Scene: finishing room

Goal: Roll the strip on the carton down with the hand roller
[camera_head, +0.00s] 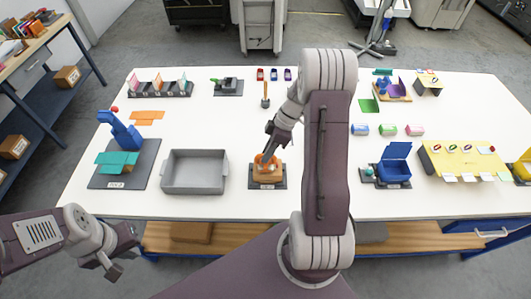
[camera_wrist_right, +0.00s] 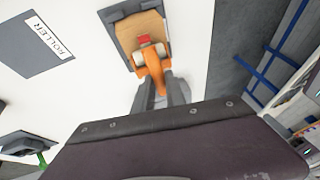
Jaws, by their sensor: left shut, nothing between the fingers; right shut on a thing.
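The tan carton (camera_head: 267,180) sits on a dark base near the table's front edge; it also shows at the top of the right wrist view (camera_wrist_right: 132,30). A small red patch (camera_wrist_right: 144,40), perhaps the strip's end, shows on it by the roller. My right gripper (camera_head: 272,150) is shut on the orange hand roller (camera_wrist_right: 153,70), over the carton. The roller's pale wheel is at the carton's edge; whether it presses on it I cannot tell. My left gripper (camera_head: 113,271) is shut and empty, off the table's front left corner.
A grey tray (camera_head: 194,188) stands left of the carton, and a blue open box (camera_head: 395,165) stands to the right beyond my arm. A dark plate labelled ROLLER (camera_wrist_right: 45,62) lies beside the carton in the wrist view.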

